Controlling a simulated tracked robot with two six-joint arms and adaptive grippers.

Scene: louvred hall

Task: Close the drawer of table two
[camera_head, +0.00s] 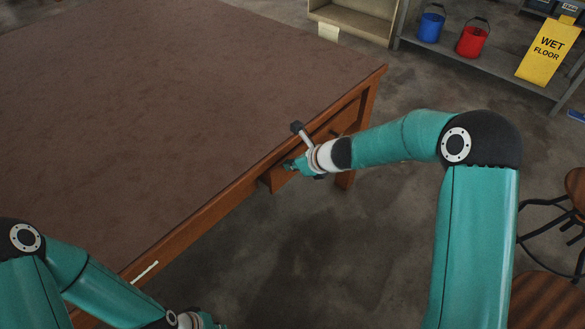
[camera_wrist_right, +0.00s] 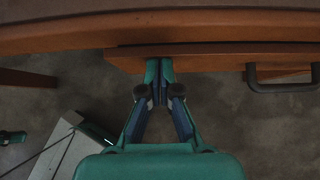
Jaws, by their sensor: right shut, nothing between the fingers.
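The table (camera_head: 160,100) has a large brown top with a reddish wooden edge, running diagonally through the head view. A drawer (camera_head: 270,181) sticks out a little from under that edge. In the wrist view the drawer front (camera_wrist_right: 215,52) lies below the table edge, with a dark handle (camera_wrist_right: 282,86) to the right of my gripper. My right gripper (camera_head: 291,165) is shut and empty at the drawer. In the wrist view its fingertips (camera_wrist_right: 160,63) overlap the drawer front; contact is not certain. My left gripper (camera_head: 203,321) is only partly visible at the bottom edge.
A shelf at the back holds a blue bucket (camera_head: 431,23), a red bucket (camera_head: 472,38) and a yellow wet-floor sign (camera_head: 546,52). A wooden box (camera_head: 352,20) stands left of them. A stool (camera_head: 545,300) is at bottom right. The floor before the drawer is clear.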

